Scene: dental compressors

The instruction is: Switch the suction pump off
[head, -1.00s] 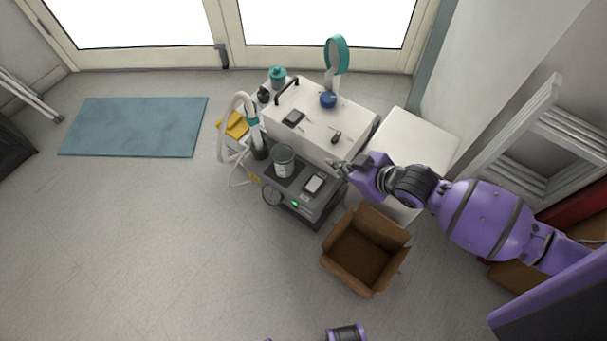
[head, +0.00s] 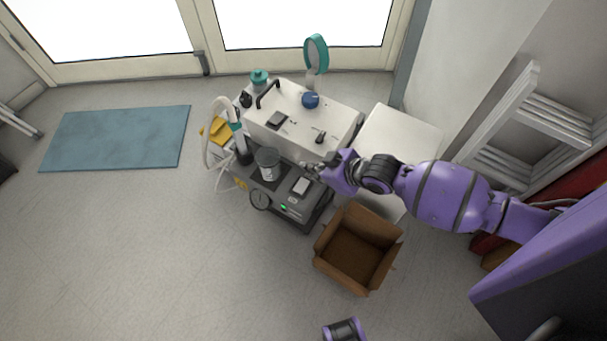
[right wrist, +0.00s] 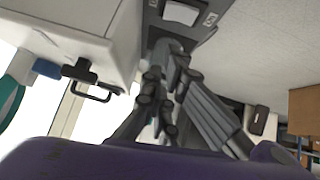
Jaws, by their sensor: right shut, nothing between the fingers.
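The suction pump (head: 313,215) is a dark grey unit on the floor side of the white cabinet. A pale rocker switch (head: 300,186) sits on its top, and a small green light (head: 284,207) glows on its front. The switch also shows at the top of the right wrist view (right wrist: 182,12). My right gripper (head: 310,168) is shut and empty, just behind the switch in the head view. Its fingers (right wrist: 172,62) point toward the switch in the right wrist view, apparently apart from it.
A clear canister (head: 267,163) and a round gauge (head: 260,199) are on the pump's left. The white cabinet (head: 335,112) stands behind. An open cardboard box (head: 357,245) sits in front right.

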